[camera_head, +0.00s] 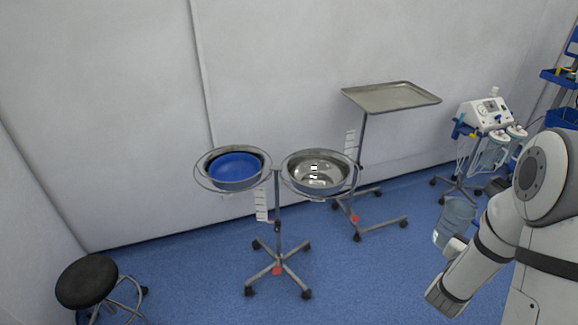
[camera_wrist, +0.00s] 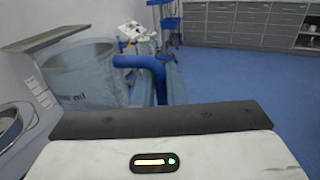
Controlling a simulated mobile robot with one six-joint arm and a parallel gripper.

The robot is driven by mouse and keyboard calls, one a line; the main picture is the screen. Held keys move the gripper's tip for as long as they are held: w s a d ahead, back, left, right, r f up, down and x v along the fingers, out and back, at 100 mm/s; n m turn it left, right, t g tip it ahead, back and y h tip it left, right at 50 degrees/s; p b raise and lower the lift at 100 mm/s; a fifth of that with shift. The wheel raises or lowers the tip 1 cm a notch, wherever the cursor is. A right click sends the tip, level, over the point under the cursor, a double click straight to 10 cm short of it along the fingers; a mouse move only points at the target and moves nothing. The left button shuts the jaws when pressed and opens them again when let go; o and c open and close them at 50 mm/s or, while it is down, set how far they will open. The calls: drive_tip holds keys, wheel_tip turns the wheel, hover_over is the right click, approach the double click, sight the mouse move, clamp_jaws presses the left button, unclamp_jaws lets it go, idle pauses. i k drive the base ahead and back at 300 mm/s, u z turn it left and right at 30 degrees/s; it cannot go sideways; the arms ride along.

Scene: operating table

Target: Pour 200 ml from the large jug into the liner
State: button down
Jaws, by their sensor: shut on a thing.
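The large jug (camera_head: 457,218) is clear with a blue handle, at the right of the head view beside my arm. In the wrist view the jug (camera_wrist: 85,78) fills the upper left, looks upright, and its blue handle (camera_wrist: 150,68) comes toward my gripper (camera_wrist: 155,120). My gripper (camera_head: 456,246) is shut on the jug's handle; the fingertips are largely hidden. How much liquid the jug holds I cannot tell. A blue bowl-shaped liner (camera_head: 235,170) sits in the left ring of a double stand, well left of the jug.
A shiny steel basin (camera_head: 316,178) sits in the stand's right ring. A tray table (camera_head: 392,97) stands behind it, its tray higher. A suction unit (camera_head: 486,113) is at the back right, a black stool (camera_head: 87,281) at front left.

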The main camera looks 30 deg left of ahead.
sight(236, 167)
drive_tip(key=z, duration=0.8)
drive_tip(key=i, duration=0.1)
drive_tip(key=u, duration=2.6)
drive_tip(key=i, duration=2)
drive_tip(key=z, duration=0.05)
